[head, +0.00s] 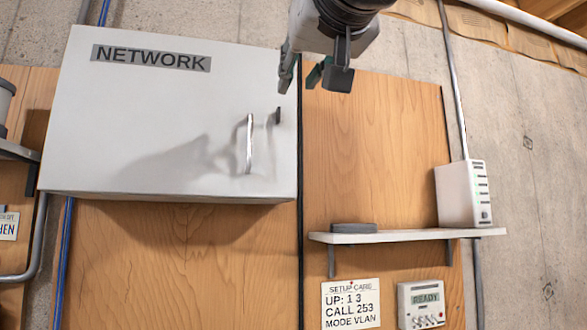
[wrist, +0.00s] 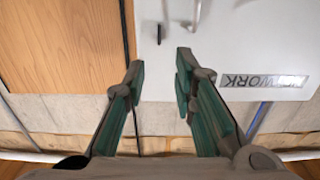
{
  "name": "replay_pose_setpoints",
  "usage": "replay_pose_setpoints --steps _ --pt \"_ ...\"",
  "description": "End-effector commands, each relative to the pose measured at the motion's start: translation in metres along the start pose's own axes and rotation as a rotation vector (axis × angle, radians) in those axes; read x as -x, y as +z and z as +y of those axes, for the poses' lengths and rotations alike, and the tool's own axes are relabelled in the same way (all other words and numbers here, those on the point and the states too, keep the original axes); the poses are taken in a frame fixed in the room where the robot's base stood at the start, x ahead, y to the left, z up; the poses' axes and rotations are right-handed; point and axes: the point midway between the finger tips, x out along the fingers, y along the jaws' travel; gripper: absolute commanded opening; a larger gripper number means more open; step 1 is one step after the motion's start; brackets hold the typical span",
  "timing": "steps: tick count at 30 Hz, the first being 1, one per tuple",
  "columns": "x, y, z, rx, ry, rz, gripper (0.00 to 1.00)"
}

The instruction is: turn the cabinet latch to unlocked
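The white cabinet (head: 150,120), labelled NETWORK, hangs on the wooden panel, its door closed. Its latch (head: 278,116) is a small dark bar near the door's right edge, standing about upright. A silver upright handle (head: 249,143) is just left of it. My gripper (head: 300,82) is above and right of the latch, apart from it, open and empty. In the wrist view, which shows the cabinet upside down, the latch (wrist: 159,33) lies beyond the gap between my open fingertips (wrist: 160,62), and the handle (wrist: 197,15) is to its right.
Right of the cabinet, a shelf (head: 400,237) holds a white device (head: 463,194) and a flat grey object (head: 354,228). Below it are a setup card (head: 350,304) and a small box reading READY (head: 422,304). The panel (head: 375,150) right of the cabinet is bare.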

Motion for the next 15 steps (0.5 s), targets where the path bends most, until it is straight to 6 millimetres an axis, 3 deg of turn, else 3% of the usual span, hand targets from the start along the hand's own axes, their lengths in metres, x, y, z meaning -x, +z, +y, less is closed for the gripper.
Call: replay_pose_setpoints --steps 15 --pt "-0.093 0.001 0.001 -0.002 0.001 -0.006 0.25"
